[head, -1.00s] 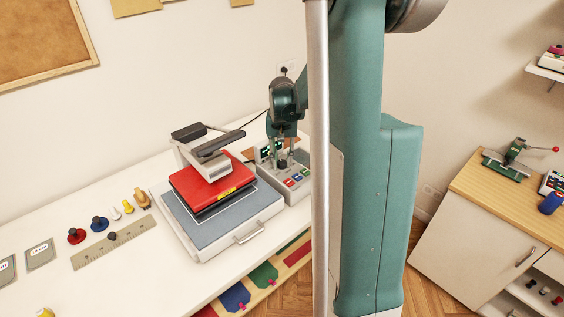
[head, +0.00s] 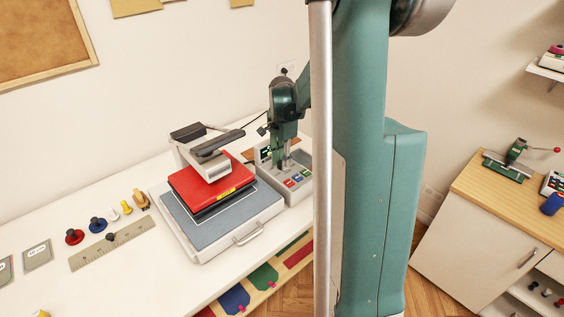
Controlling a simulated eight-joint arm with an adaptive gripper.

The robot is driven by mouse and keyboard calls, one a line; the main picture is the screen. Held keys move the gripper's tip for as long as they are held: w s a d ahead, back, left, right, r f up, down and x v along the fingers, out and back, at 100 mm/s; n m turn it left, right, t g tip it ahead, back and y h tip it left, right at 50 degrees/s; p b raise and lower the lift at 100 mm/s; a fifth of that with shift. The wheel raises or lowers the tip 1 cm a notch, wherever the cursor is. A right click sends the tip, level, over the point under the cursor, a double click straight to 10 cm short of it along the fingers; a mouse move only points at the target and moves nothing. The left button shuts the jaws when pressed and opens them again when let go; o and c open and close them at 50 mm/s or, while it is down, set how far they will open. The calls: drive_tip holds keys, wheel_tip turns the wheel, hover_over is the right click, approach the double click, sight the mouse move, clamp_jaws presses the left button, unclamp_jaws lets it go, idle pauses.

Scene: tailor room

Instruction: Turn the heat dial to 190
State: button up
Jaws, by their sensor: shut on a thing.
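The grey control box (head: 297,193) with coloured buttons stands on the white table, just right of the heat press (head: 211,180) with its red plate. My gripper (head: 282,164) is over the box, pointing down, and its fingers are shut on the heat dial on the box top. The dial is mostly hidden behind the fingers, and its setting cannot be read. Part of a dark display shows left of the fingers.
A black press handle (head: 222,140) reaches close to my gripper on the left. A ruler (head: 112,242) and several coloured knobs lie farther left on the white table (head: 130,285). A wooden-topped cabinet (head: 478,210) stands at the right.

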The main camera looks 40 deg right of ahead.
drive_tip(key=m, duration=0.4)
drive_tip(key=shift+m, duration=0.3)
drive_tip(key=m, duration=0.5)
idle(0.3)
drive_tip(key=o, duration=0.9)
drive_tip(key=shift+r, duration=0.1)
drive_tip(key=shift+r, duration=5.95)
